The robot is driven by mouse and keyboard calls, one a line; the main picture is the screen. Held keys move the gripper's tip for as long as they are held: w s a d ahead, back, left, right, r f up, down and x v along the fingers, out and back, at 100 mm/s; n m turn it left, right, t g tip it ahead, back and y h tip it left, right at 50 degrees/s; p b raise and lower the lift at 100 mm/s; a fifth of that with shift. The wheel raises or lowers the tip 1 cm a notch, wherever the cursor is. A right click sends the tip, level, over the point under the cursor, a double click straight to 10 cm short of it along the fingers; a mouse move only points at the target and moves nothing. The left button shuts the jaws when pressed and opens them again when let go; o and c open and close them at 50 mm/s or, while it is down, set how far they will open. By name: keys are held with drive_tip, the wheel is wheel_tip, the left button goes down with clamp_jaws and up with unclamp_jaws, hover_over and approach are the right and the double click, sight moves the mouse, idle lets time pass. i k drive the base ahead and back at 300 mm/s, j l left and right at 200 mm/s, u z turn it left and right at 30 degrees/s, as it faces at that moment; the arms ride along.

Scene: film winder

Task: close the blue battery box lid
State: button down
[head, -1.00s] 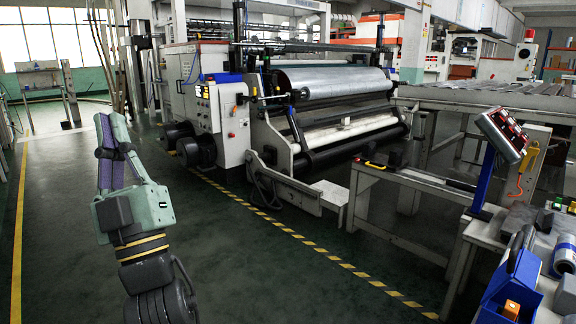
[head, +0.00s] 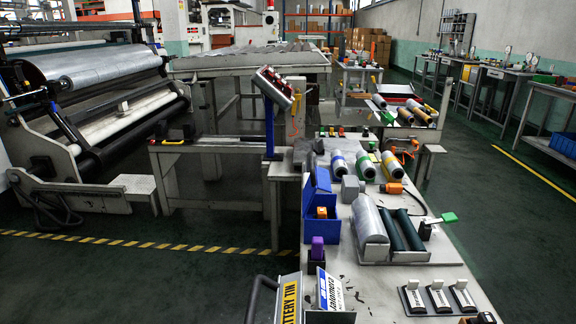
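A blue box (head: 312,228) stands on the left edge of the long workbench, near the middle of the head view. It looks like the battery box. Its blue lid (head: 321,181) appears raised, leaving the front open. An orange item (head: 322,212) shows inside. My gripper is not in the current view, so I cannot see its state or its distance from the box.
Film rolls (head: 341,163) and a roller stand (head: 398,256) share the bench (head: 372,286). A purple-topped item (head: 317,248) and a yellow "BATTERY TIN" label (head: 289,299) are in front of the box. A red-topped panel (head: 274,88) stands behind. Floor (head: 150,285) is open at left.

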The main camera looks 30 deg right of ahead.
sight(319, 178)
drive_tip(key=i+j+z, duration=0.15)
drive_tip(key=j, duration=0.45)
drive_tip(key=j+z, duration=0.2)
drive_tip(key=j, duration=0.35)
drive_tip(key=i+j+z, duration=0.15)
drive_tip(key=j, duration=0.2)
drive_tip(key=i+j+z, duration=0.1)
drive_tip(key=i+j, duration=0.15)
drive_tip(key=i+j+z, duration=0.15)
drive_tip(key=j, duration=0.35)
drive_tip(key=i+z, duration=0.2)
drive_tip(key=i, duration=0.35)
drive_tip(key=i+j+z, duration=0.2)
drive_tip(key=i, duration=0.3)
